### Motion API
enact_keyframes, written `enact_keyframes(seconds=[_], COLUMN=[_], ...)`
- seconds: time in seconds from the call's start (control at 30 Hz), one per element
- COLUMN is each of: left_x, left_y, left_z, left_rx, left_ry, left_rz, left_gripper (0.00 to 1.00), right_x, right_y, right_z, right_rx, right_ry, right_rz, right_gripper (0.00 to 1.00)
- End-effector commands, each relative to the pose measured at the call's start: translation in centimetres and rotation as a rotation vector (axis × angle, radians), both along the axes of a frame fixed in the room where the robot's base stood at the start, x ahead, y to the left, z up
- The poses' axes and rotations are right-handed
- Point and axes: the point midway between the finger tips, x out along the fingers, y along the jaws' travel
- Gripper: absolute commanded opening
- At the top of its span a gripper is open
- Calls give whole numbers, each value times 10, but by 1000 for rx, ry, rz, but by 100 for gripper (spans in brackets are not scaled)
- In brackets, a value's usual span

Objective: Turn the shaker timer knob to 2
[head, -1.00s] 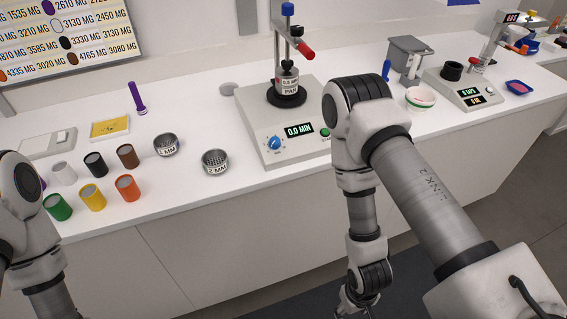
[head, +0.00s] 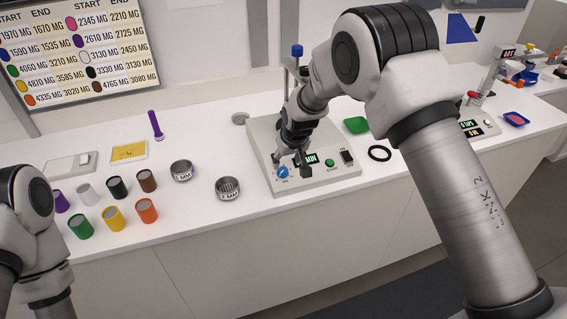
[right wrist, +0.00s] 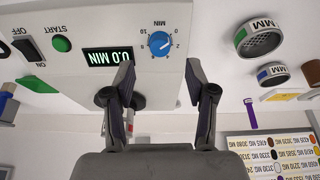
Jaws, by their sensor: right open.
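The shaker (head: 262,137) stands on the white counter, with a blue timer knob (head: 283,172) at its front left. In the right wrist view the knob (right wrist: 160,43) sits beside a small number scale, and the display (right wrist: 108,56) reads 0.0 MIN. My right gripper (head: 292,160) is above the shaker's front panel, just behind the knob and partly in front of the display. In the right wrist view its fingers (right wrist: 160,75) are spread and empty, with the knob showing beyond the gap between the tips. My left gripper is out of view.
A green start button (head: 329,163) and a black switch (head: 347,157) are right of the display. Two sieves (head: 228,188) (head: 181,171) and several coloured jars (head: 114,218) stand to the left. A black ring (head: 380,153) lies to the right. My right arm hides part of the counter.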

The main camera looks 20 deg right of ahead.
Motion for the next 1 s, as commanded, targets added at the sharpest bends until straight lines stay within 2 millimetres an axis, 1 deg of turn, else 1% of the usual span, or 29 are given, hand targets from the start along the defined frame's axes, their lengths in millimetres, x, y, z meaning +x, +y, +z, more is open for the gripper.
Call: enact_keyframes(seconds=[0.03, 0.07, 0.13, 0.4, 0.5, 0.6, 0.77, 0.8, 0.87, 0.9, 0.93, 0.97, 1.0], left_x=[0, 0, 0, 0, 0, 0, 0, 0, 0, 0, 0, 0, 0], left_y=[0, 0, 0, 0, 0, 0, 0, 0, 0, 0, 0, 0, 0], left_z=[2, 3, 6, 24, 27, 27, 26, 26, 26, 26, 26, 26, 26], left_rx=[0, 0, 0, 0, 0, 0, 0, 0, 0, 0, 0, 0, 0], left_ry=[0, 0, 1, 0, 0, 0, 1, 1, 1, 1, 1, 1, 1], left_rz=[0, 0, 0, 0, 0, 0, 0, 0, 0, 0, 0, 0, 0], left_gripper=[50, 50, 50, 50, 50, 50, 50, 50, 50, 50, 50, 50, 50], right_x=[4, 5, 8, 27, 32, 33, 33, 33, 33, 33, 33, 33, 33], right_y=[1, 1, 1, 1, 2, 1, 1, 1, 1, 1, 1, 1, 1], right_z=[6, 5, -2, -49, -61, -66, -67, -67, -67, -67, -66, -67, -67], right_rx=[0, 0, 0, 0, 1, 1, 0, 0, 0, 0, -1, -1, -1], right_ry=[-9, -11, -10, -10, -11, -12, -12, -12, -12, -12, -12, -12, -12], right_rz=[2, 2, 2, 2, 0, 0, 0, 0, 0, 0, 1, 1, 1], right_gripper=[56, 56, 56, 56, 56, 56, 56, 49, 27, 13, 2, 0, 0])
